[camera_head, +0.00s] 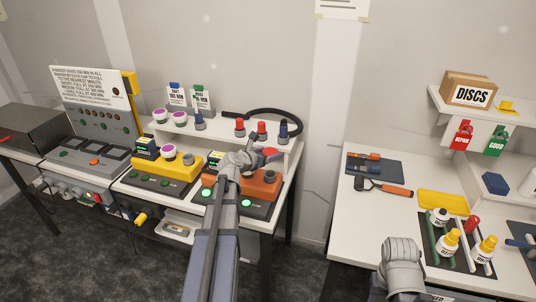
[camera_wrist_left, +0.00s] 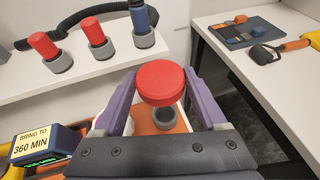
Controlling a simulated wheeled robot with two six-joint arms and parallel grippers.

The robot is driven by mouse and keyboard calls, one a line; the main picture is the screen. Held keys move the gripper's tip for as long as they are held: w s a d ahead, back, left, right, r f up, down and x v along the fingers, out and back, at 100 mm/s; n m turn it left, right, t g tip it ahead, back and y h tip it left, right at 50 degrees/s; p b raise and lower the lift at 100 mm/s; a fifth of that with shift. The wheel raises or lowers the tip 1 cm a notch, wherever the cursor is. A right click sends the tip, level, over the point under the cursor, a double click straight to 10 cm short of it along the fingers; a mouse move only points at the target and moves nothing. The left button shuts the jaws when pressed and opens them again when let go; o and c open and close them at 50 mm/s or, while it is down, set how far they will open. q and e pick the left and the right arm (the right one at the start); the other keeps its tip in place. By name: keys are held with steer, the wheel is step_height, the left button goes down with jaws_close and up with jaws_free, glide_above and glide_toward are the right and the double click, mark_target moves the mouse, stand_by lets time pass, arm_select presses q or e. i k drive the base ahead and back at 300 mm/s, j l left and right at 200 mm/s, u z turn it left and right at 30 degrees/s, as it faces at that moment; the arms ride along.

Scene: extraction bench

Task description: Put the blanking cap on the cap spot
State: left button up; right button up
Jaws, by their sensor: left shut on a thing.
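My left gripper (camera_head: 256,156) is above the orange block at the right end of the left bench. It is shut on a round red cap (camera_wrist_left: 160,83), which sits between the purple fingertips in the left wrist view. In the head view the cap (camera_head: 270,152) shows as a small red patch beside the gripper. Below it, a grey open socket (camera_wrist_left: 166,116) stands on the orange block (camera_head: 266,190), and the cap appears apart from it. I cannot make out a marked cap spot.
A raised white shelf (camera_wrist_left: 85,82) behind the gripper carries two red plugs (camera_wrist_left: 96,38) and a blue one (camera_wrist_left: 144,24) in grey collars. A black hose (camera_head: 268,112) lies behind them. A yellow block (camera_head: 170,171) stands left. A gap separates the right bench (camera_head: 365,211).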

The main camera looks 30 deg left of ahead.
mark_target(220, 132)
steer(key=i+j, duration=0.1)
steer(key=j, duration=0.45)
steer(key=i+j, duration=0.1)
steer(key=j, duration=0.4)
steer(key=i+j, duration=0.1)
steer(key=j, duration=0.45)
